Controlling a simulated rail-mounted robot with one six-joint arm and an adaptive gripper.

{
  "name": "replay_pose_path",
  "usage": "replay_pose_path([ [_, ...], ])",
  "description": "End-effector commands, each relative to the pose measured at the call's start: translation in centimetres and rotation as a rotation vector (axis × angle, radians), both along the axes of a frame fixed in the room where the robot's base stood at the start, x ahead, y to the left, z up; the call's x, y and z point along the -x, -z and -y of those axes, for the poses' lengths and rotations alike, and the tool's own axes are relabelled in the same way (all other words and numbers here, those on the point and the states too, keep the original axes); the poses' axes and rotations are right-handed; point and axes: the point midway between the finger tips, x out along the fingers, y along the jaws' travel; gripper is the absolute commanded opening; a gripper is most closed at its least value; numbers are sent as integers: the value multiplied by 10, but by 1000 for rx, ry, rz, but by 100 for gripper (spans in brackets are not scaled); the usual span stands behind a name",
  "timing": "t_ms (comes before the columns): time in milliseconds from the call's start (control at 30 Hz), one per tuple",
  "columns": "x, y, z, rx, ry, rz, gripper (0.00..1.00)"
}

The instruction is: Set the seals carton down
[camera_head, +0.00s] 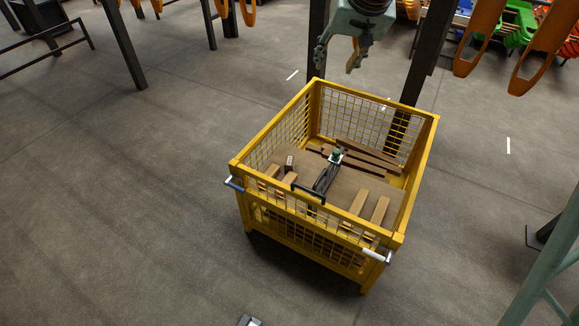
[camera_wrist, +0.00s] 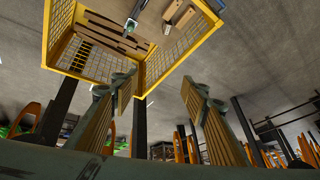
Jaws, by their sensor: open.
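My gripper (camera_head: 336,64) is open and empty, above and behind the far rim of a yellow mesh crate (camera_head: 418,185). In the wrist view its two fingers stand wide apart with nothing between them (camera_wrist: 158,88). No carton is clearly marked as the seals carton. The crate also shows at the top of the wrist view (camera_wrist: 143,74).
In the crate lie a brown board (camera_head: 335,187), wooden blocks (camera_head: 379,210), dark slats (camera_head: 368,157) and a black tool-like item with a green part (camera_head: 326,180). Dark posts (camera_head: 420,60) and orange hooks (camera_head: 543,45) stand behind.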

Motion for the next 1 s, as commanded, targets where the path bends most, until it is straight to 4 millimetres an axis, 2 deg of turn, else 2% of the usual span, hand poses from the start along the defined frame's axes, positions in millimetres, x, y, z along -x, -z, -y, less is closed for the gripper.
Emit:
replay_pose_path([
  [500,-83,75,-36,-8,13,33,42],
  [1000,-149,159,-69,-7,30,67,42],
])
